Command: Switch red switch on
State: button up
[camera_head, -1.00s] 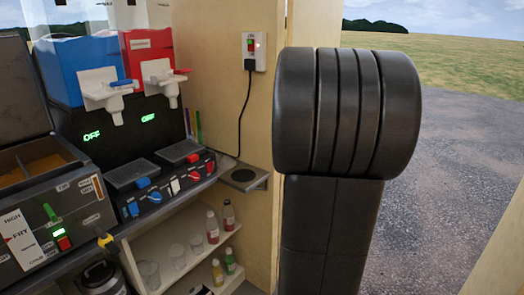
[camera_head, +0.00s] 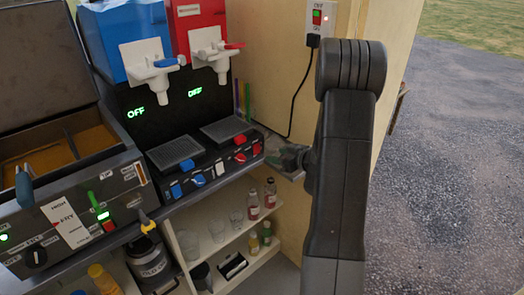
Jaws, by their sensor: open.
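The drinks machine has a blue tank (camera_head: 112,40) and a red tank (camera_head: 197,28), each with a white tap. Its black front panel carries several red controls, among them an upper red one (camera_head: 239,140) and a lower red one (camera_head: 240,158); I cannot tell which is the switch. A green display (camera_head: 195,91) under the red tank seems to read OFF. Another display (camera_head: 135,112) also reads OFF. My gripper (camera_head: 283,153) is right of the panel, above the small corner shelf, apart from the red controls. It is open and partly hidden behind my arm.
Blue controls (camera_head: 197,180) and a white one (camera_head: 220,169) sit left of the red ones. A fryer (camera_head: 70,215) stands at left. Bottles and glasses fill the shelf below (camera_head: 235,245). A wall socket (camera_head: 318,18) with a cable is at right.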

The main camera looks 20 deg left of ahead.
aim_at(257, 151)
jog(key=p+x, duration=0.1)
jog(key=x, duration=0.9)
jog(key=shift+w, duration=0.1)
jog(key=shift+c, duration=0.2)
